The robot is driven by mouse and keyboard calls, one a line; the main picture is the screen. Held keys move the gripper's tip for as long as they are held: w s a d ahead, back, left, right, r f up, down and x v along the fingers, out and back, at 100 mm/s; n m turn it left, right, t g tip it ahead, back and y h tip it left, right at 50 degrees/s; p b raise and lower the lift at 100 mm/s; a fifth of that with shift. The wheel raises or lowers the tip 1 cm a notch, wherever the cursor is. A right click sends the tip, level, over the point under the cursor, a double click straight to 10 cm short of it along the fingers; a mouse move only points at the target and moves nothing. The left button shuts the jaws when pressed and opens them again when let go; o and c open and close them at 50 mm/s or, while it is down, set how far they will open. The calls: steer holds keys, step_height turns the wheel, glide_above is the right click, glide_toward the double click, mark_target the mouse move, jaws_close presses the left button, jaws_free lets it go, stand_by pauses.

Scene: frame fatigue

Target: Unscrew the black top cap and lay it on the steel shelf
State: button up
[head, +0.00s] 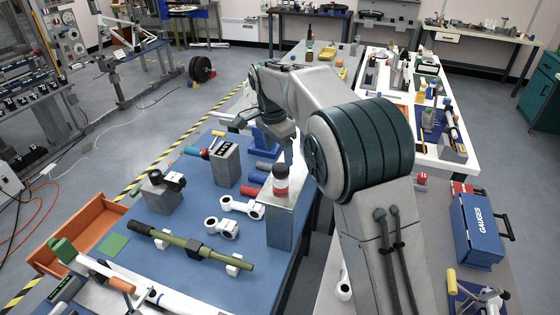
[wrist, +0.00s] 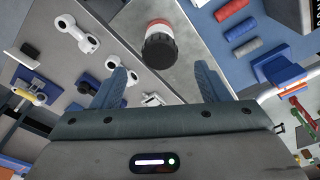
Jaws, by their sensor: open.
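The black top cap (head: 281,171) sits on a small upright piece with a red band (head: 281,187) and a pale lower part. This stands on a grey steel shelf (head: 281,228) at the right edge of the blue bench. In the wrist view the black cap (wrist: 159,50) faces the camera, with the red part (wrist: 157,23) behind it, and the steel shelf (wrist: 190,68) lies below. My gripper (wrist: 161,75) is open and empty, its two blue fingers apart. The cap shows just beyond the gap between them, apparently untouched. In the head view the fingers are partly hidden by my arm.
White double-ring links (head: 236,207) and a green tube (head: 190,243) on white supports lie left of the shelf. An orange tray (head: 80,235) is at the left. A blue gauges case (head: 478,230) stands right.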

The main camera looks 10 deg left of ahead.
mark_target(281, 167)
steer(key=shift+w+d+f+p, duration=0.15)
steer(key=shift+f+p, duration=0.1)
steer(key=shift+f, duration=1.15)
steer(key=shift+w+d+f+p, duration=0.1)
steer(key=shift+f+p, duration=0.1)
steer(key=shift+f, duration=1.15)
steer(key=c, duration=1.1)
steer(key=o, duration=0.3)
steer(key=shift+c, duration=1.2)
steer(key=n, duration=0.3)
steer(key=n+y, duration=0.1)
steer(key=n, duration=0.3)
steer(key=shift+d+r, duration=0.1)
steer(key=n, duration=0.7)
steer(key=shift+y, duration=0.3)
steer(key=n, duration=0.7)
steer(key=shift+w+y, duration=0.1)
steer(key=shift+y, duration=0.2)
steer(key=n+g, duration=0.1)
steer(key=n, duration=0.5)
steer(key=shift+n, duration=0.3)
steer(key=o, duration=0.8)
